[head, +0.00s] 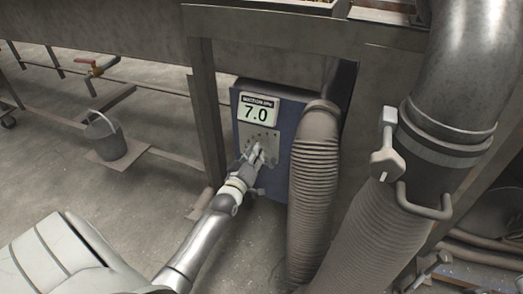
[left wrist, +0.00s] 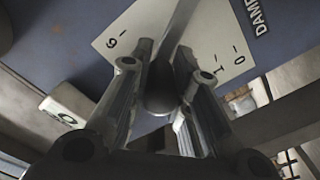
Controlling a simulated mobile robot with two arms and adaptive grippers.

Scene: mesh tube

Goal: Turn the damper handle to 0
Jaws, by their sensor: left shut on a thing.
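The damper handle (left wrist: 163,88) is a dark grey rounded bar between my left gripper's fingers in the left wrist view. It stands out from a pale dial plate (left wrist: 118,38) with ticks and numbers, a 0 and a 1 among them. A DAMPER label sits beside the plate. In the head view my left gripper (head: 254,153) is shut on the handle at the front of the blue box (head: 284,109), and hides most of the handle. I cannot tell exactly which number the handle points to. My right gripper is not in view.
A display (head: 258,109) on the box reads 7.0. A ribbed hose (head: 313,185) hangs close to the right of the dial, and a larger duct (head: 375,235) stands farther right. A metal table leg (head: 207,115) is at the left. A bucket (head: 104,138) stands farther left.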

